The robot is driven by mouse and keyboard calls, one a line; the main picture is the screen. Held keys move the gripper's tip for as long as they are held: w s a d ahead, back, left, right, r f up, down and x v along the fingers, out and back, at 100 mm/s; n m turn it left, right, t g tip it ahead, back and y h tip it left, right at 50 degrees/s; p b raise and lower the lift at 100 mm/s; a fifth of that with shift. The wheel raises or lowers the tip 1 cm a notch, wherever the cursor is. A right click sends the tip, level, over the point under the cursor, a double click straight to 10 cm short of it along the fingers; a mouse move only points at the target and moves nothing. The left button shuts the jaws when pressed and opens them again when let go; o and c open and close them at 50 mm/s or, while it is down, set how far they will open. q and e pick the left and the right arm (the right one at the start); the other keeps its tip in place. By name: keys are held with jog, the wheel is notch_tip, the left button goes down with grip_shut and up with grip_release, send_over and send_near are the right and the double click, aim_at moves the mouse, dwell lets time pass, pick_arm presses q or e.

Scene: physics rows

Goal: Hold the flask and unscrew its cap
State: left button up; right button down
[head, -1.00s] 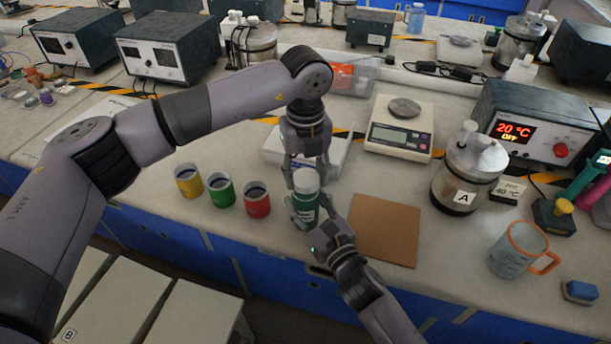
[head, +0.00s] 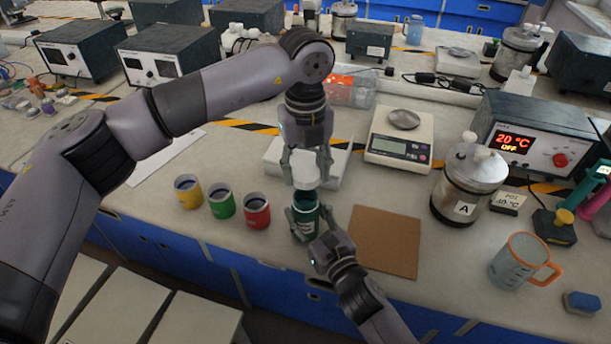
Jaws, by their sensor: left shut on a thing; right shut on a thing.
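The green flask (head: 305,222) stands upright near the front edge of the bench. My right gripper (head: 306,236) is shut on its body from the front right. The white cap (head: 306,179) is off the flask, just above its open dark mouth. My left gripper (head: 306,168) points down and is shut on the cap from above. A small gap seems to separate cap and flask rim. The fingers hide parts of both cap and flask.
Yellow (head: 188,191), green (head: 221,199) and red (head: 256,211) cups stand left of the flask. A brown board (head: 385,240) lies to its right, bare. A scale (head: 400,138), jar A (head: 469,180) and an orange-handled mug (head: 519,261) stand farther right. A white box (head: 335,165) is behind.

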jog(key=c, duration=0.7)
grip_release()
jog(key=shift+s, duration=0.1)
